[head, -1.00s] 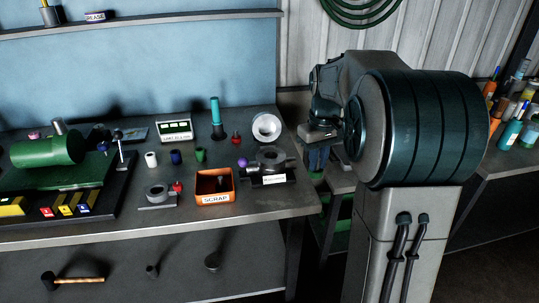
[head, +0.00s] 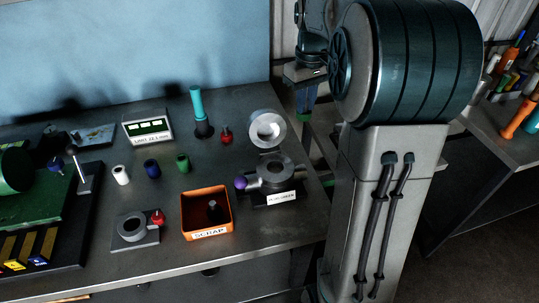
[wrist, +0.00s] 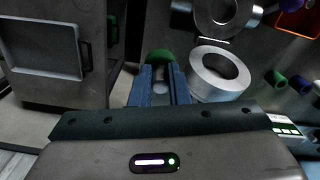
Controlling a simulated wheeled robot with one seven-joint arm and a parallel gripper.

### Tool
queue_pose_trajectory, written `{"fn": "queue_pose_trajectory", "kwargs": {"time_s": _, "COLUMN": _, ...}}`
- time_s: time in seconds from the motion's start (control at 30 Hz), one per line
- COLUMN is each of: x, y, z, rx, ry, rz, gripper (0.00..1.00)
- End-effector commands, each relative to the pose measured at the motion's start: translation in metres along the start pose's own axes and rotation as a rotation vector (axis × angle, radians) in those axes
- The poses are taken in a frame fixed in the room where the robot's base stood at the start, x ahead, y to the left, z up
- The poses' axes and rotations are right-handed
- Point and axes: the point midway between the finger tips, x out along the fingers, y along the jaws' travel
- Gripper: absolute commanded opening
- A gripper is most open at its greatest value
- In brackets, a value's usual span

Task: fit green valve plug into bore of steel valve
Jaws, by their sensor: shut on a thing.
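My gripper (head: 305,108) hangs past the right edge of the bench, with its blue fingers pointing down. It is shut on a green piece, the green valve plug (head: 303,119), which also shows between the fingertips in the wrist view (wrist: 158,56). The fingers hide part of it. The steel valve (head: 269,173), a grey ring body on a dark base with a purple knob and a white label, stands near the bench's right end. Its bore faces up. It shows at the top of the wrist view (wrist: 225,12), apart from the plug.
A silver ring (head: 268,129) lies behind the valve, close to my gripper. An orange scrap bin (head: 206,213) stands left of the valve. White, blue and green cylinders (head: 183,163), a red-knobbed ring fixture (head: 132,228) and a teal-handled tool (head: 198,105) are further left.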

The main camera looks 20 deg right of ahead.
Motion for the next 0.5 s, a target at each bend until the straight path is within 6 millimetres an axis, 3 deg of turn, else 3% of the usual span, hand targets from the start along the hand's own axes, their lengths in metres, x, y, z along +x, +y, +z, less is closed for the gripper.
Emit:
{"fn": "queue_pose_trajectory", "kwargs": {"time_s": 0.17, "x": 0.01, "y": -0.017, "z": 0.007, "rx": -0.002, "ry": -0.002, "rz": -0.001, "gripper": 0.0}}
{"fn": "queue_pose_trajectory", "kwargs": {"time_s": 0.5, "x": 0.052, "y": -0.084, "z": 0.034, "rx": -0.004, "ry": -0.003, "rz": -0.001, "gripper": 0.0}}
